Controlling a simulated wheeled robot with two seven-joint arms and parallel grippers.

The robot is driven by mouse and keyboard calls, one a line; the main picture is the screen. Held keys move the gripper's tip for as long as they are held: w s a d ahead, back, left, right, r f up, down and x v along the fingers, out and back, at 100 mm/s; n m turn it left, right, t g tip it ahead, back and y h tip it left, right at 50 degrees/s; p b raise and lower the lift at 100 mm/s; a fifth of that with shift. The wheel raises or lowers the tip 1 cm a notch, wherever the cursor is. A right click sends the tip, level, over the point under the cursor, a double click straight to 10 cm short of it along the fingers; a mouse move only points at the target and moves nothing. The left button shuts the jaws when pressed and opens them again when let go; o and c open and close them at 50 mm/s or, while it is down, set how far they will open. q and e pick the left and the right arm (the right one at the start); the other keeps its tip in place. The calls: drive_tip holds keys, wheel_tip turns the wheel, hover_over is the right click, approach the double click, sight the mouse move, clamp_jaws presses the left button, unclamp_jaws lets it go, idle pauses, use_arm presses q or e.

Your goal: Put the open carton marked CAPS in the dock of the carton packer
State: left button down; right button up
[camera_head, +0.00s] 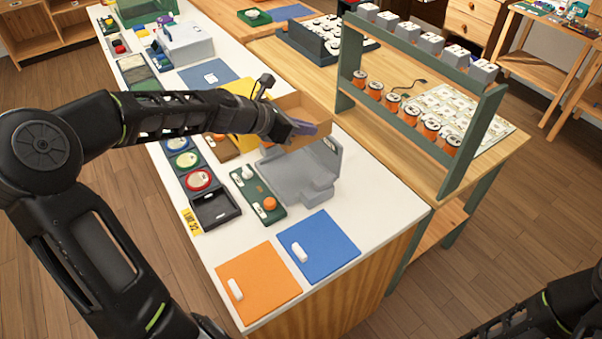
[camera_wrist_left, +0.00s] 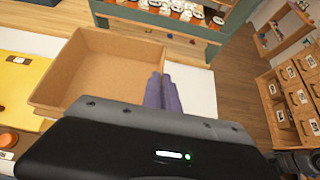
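The open tan carton (camera_head: 303,104) is at the far side of the grey carton packer (camera_head: 290,172), near the white counter's right edge. It also shows in the left wrist view (camera_wrist_left: 105,65), open side up and empty inside; no CAPS marking is readable. My left gripper (camera_head: 308,129) has its purple-grey fingers close together on the carton's near wall, at a corner; the left wrist view shows the fingers (camera_wrist_left: 162,92) with the wall between them. The packer's dock lies just in front of the carton, partly bare. My right arm shows at the lower right, its fingers out of frame.
A green panel with a white knob and an orange knob (camera_head: 269,203) sits left of the packer. Orange (camera_head: 262,285) and blue (camera_head: 325,240) mats lie in front. A green rack (camera_head: 450,170) with orange jars stands on the wooden table to the right.

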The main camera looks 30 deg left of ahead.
use_arm(q)
wheel_tip(320, 180, down, 13)
drive_tip(key=shift+r, duration=0.15)
drive_tip(key=shift+f+p, duration=0.3)
drive_tip(key=shift+f, duration=1.75)
drive_tip(key=c, duration=2.1)
unclamp_jaws()
drive_tip(key=shift+f, duration=0.15)
drive_tip(key=shift+o, duration=0.8)
drive_tip(key=shift+r, duration=0.2)
